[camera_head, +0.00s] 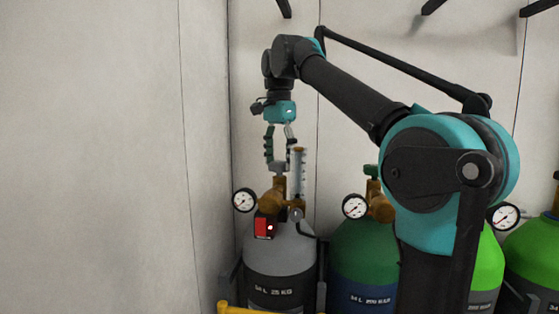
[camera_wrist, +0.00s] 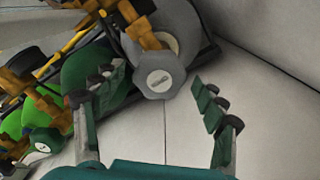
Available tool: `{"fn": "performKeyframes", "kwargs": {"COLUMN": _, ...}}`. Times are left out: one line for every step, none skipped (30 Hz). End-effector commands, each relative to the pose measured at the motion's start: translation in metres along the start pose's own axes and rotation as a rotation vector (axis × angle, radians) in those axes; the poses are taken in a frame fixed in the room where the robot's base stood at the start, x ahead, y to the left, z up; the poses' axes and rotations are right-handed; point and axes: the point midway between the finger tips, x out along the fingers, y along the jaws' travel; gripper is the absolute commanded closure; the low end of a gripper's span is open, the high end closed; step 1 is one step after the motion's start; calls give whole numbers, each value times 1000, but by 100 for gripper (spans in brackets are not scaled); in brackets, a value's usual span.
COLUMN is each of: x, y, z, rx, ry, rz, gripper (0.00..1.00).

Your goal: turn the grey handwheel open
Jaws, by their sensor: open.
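The grey handwheel (camera_head: 278,168) sits on top of the brass valve of the grey gas cylinder (camera_head: 280,250) at the left end of the row. In the wrist view the handwheel (camera_wrist: 160,82) is a lobed grey disc with a pale label at its centre. My gripper (camera_head: 280,157) points down just above it, fingers spread and empty. In the wrist view the fingers lie to the left and right of the handwheel, with visible gaps. Contact is not seen on either side.
A clear flowmeter tube (camera_head: 299,172) stands close at the right of the handwheel. A gauge (camera_head: 244,200) and a red box (camera_head: 263,225) are on the valve below. A green cylinder (camera_head: 350,249) stands to the right. Bare wall (camera_head: 110,150) fills the left side.

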Motion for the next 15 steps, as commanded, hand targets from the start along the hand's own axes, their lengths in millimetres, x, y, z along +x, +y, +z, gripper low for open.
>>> {"fn": "performKeyframes", "kwargs": {"x": 1, "y": 0, "z": 0, "rx": 0, "ry": 0, "rz": 0, "gripper": 28}}
{"fn": "performKeyframes", "kwargs": {"x": 2, "y": 0, "z": 0, "rx": 0, "ry": 0, "rz": 0, "gripper": 28}}
{"fn": "performKeyframes", "kwargs": {"x": 2, "y": 0, "z": 0, "rx": 0, "ry": 0, "rz": 0, "gripper": 28}}
{"fn": "performKeyframes", "kwargs": {"x": 2, "y": 0, "z": 0, "rx": 0, "ry": 0, "rz": 0, "gripper": 28}}
{"fn": "performKeyframes", "kwargs": {"x": 2, "y": 0, "z": 0, "rx": 0, "ry": 0, "rz": 0, "gripper": 28}}
{"fn": "performKeyframes", "kwargs": {"x": 2, "y": 0, "z": 0, "rx": 0, "ry": 0, "rz": 0, "gripper": 28}}
{"fn": "performKeyframes", "kwargs": {"x": 2, "y": 0, "z": 0, "rx": 0, "ry": 0, "rz": 0, "gripper": 28}}
{"fn": "performKeyframes", "kwargs": {"x": 2, "y": 0, "z": 0, "rx": 0, "ry": 0, "rz": 0, "gripper": 28}}
{"fn": "performKeyframes", "kwargs": {"x": 1, "y": 0, "z": 0, "rx": 0, "ry": 0, "rz": 0, "gripper": 33}}
{"fn": "performKeyframes", "kwargs": {"x": 1, "y": 0, "z": 0, "rx": 0, "ry": 0, "rz": 0, "gripper": 37}}
{"fn": "performKeyframes", "kwargs": {"x": 1, "y": 0, "z": 0, "rx": 0, "ry": 0, "rz": 0, "gripper": 41}}
{"fn": "performKeyframes", "kwargs": {"x": 1, "y": 0, "z": 0, "rx": 0, "ry": 0, "rz": 0, "gripper": 46}}
{"fn": "performKeyframes", "kwargs": {"x": 1, "y": 0, "z": 0, "rx": 0, "ry": 0, "rz": 0, "gripper": 49}}
{"fn": "performKeyframes", "kwargs": {"x": 1, "y": 0, "z": 0, "rx": 0, "ry": 0, "rz": 0, "gripper": 53}}
{"fn": "performKeyframes", "kwargs": {"x": 1, "y": 0, "z": 0, "rx": 0, "ry": 0, "rz": 0, "gripper": 58}}
